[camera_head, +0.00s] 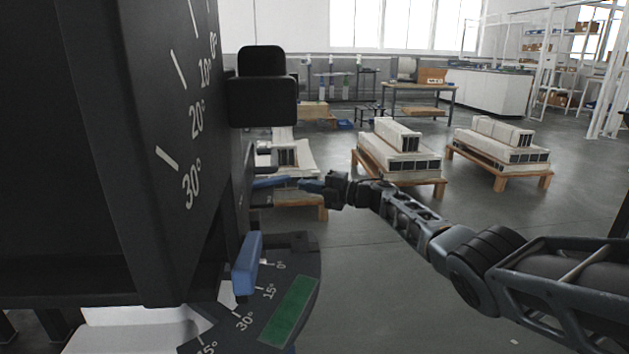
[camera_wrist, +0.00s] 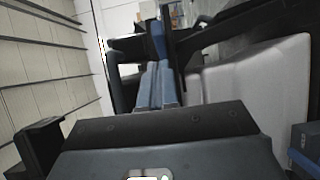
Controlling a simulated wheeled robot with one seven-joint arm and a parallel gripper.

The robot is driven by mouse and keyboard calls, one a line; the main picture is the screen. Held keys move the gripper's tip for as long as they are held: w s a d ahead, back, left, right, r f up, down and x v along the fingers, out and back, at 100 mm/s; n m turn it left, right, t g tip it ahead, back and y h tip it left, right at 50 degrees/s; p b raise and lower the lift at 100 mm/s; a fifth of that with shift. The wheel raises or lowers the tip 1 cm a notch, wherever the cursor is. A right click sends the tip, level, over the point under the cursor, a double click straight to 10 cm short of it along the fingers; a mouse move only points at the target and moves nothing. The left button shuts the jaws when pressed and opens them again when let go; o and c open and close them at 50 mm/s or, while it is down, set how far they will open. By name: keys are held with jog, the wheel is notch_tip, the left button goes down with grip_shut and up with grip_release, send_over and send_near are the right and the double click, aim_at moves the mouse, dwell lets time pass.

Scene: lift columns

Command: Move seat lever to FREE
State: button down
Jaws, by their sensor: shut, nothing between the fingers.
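A blue lever bar (camera_head: 270,183) sticks out to the right from the side of the tall black column. I take it for the seat lever, but no FREE mark can be read. My gripper (camera_head: 306,185) is shut and empty, with its blue fingertips at or very near the bar's right end. In the wrist view the shut blue fingers (camera_wrist: 155,85) point at a blue strip (camera_wrist: 158,38) between dark parts, probably the same lever. Whether they touch cannot be told.
A second blue handle (camera_head: 247,265) stands over an angle dial with a green zone (camera_head: 289,311) lower down. A black block (camera_head: 263,87) juts from the column above. A light grey panel (camera_wrist: 268,85) lies right of the fingers. Loaded pallets (camera_head: 400,165) stand behind on open floor.

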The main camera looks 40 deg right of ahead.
jog(key=d+p+v, duration=0.1)
jog(key=p+v, duration=0.1)
jog(key=v, duration=0.7)
jog(key=shift+p, duration=0.35)
jog(key=shift+s+d, duration=0.15)
jog(key=shift+d, duration=0.05)
